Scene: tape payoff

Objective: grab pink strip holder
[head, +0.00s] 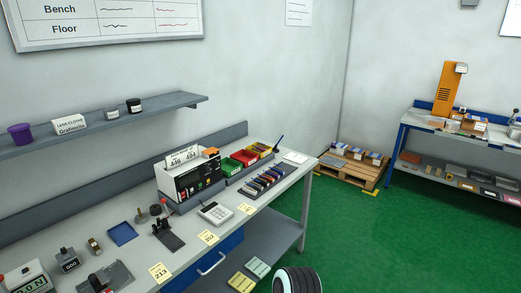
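I cannot clearly pick out a pink strip holder. A small pinkish item (487,193) lies on the lower shelf of the far blue-framed bench at the right, too small to identify. A dark rack of several coloured strips (262,182) stands on the near bench's right part; its separate strips are too small to tell apart well.
A wall shelf (105,122) hangs above. A pallet (352,170) stands in the corner. Green floor (385,235) is open between the benches.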

